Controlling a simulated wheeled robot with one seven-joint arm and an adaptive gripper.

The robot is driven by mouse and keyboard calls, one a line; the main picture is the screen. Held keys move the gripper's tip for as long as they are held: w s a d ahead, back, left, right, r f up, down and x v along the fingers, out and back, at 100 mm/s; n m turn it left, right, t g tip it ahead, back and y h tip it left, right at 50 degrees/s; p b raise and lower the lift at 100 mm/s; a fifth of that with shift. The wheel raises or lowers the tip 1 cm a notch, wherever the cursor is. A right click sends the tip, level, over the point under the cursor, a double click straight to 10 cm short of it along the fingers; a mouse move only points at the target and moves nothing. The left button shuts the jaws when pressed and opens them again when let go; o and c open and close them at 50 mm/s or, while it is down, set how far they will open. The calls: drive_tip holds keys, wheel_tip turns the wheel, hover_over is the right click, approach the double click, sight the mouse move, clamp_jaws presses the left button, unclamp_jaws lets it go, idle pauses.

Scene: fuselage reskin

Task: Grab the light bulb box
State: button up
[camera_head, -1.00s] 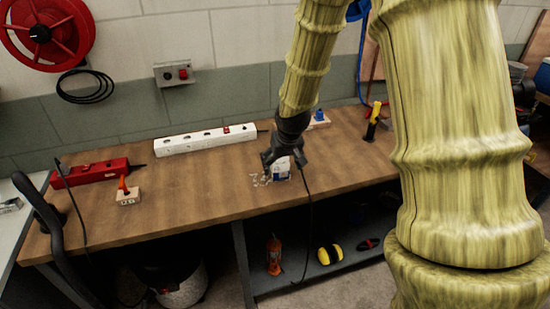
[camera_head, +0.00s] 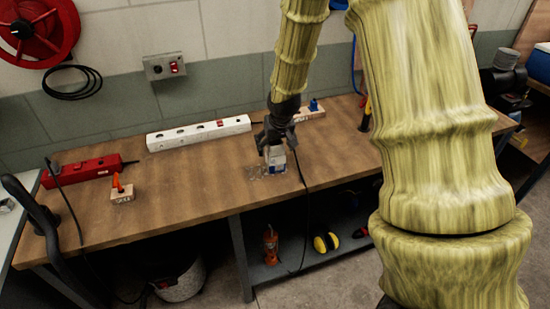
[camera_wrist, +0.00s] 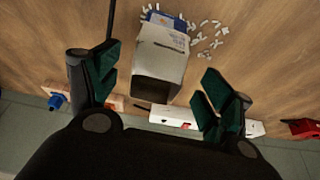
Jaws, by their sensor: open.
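The light bulb box is a small white and blue carton (camera_head: 276,158) standing on the wooden workbench (camera_head: 190,182). In the wrist view the box (camera_wrist: 160,60) lies between the two finger pads, nearer the left one, with visible gaps on both sides. My gripper (camera_head: 272,146) is open above and around the box's upper part in the head view. In the wrist view my gripper (camera_wrist: 160,88) shows dark green pads spread apart, holding nothing. The box's far side is hidden.
Small whitish pieces (camera_wrist: 205,35) lie beside the box. A white power strip (camera_head: 198,134) runs behind it. A red power strip (camera_head: 84,171) and a wooden block with an orange-handled tool (camera_head: 121,192) stand left. A block with a blue item (camera_head: 311,110) is behind right.

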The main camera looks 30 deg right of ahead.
drive_tip(key=shift+s+p+x, duration=0.1)
drive_tip(key=shift+p+x, duration=0.3)
drive_tip(key=shift+x, duration=0.35)
drive_tip(key=shift+s+p+x, duration=0.15)
drive_tip(key=shift+p+x, duration=0.2)
drive_tip(key=shift+x, duration=1.6)
drive_tip(key=shift+d, duration=0.15)
drive_tip(key=c, duration=1.1)
